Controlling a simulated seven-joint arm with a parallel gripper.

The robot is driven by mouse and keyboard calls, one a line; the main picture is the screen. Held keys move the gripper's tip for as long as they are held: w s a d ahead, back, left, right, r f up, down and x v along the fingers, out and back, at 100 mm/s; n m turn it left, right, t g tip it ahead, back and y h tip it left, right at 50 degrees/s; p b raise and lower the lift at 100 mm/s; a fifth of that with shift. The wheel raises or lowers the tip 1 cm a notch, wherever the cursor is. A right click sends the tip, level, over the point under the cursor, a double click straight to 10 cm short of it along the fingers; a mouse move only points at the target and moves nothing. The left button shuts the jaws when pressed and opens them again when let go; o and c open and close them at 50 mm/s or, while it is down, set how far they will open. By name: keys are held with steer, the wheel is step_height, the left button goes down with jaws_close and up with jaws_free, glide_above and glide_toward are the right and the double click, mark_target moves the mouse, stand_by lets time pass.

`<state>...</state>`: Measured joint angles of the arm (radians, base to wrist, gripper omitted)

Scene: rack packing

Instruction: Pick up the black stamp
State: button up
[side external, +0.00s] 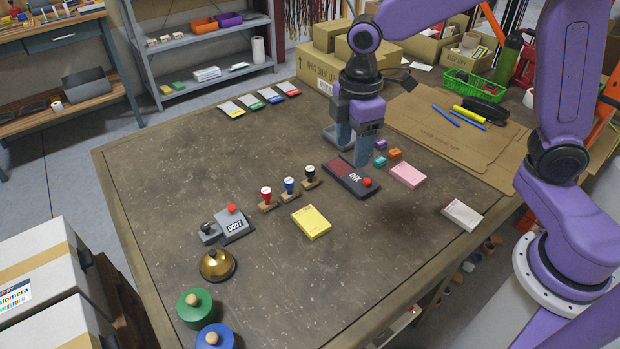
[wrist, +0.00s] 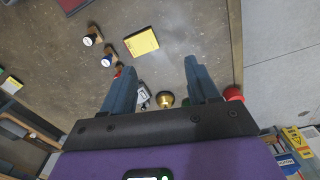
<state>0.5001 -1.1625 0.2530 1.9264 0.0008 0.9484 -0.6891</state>
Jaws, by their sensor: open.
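The black stamp (side external: 310,176) stands upright on the table in the side view, at the right end of a short row with a blue stamp (side external: 289,187) and a red stamp (side external: 266,196). The black stamp also shows in the wrist view (wrist: 91,38), left of my fingers. My gripper (side external: 347,145) is open and empty, above the table near the dark ink pad (side external: 346,179). In the side view it is up and to the right of the black stamp, not touching it. In the wrist view my two fingers (wrist: 160,68) are spread wide.
A yellow pad (side external: 311,222), a pink pad (side external: 408,175) and a numbering device (side external: 234,225) lie around the stamps. A brass bell (side external: 217,265) stands nearer the front. Small coloured blocks (side external: 381,145) sit right of my gripper. The table's left middle is clear.

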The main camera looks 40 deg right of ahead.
steer(key=w+f+n, duration=0.1)
steer(key=w+f, duration=0.2)
steer(key=w, duration=0.7)
steer(key=n, duration=0.2)
glide_above(310, 168)
step_height(310, 168, down, 5)
step_height(310, 168, down, 10)
steer(key=shift+s+a+f, duration=0.15)
steer(key=shift+f, duration=3.2)
jaws_close()
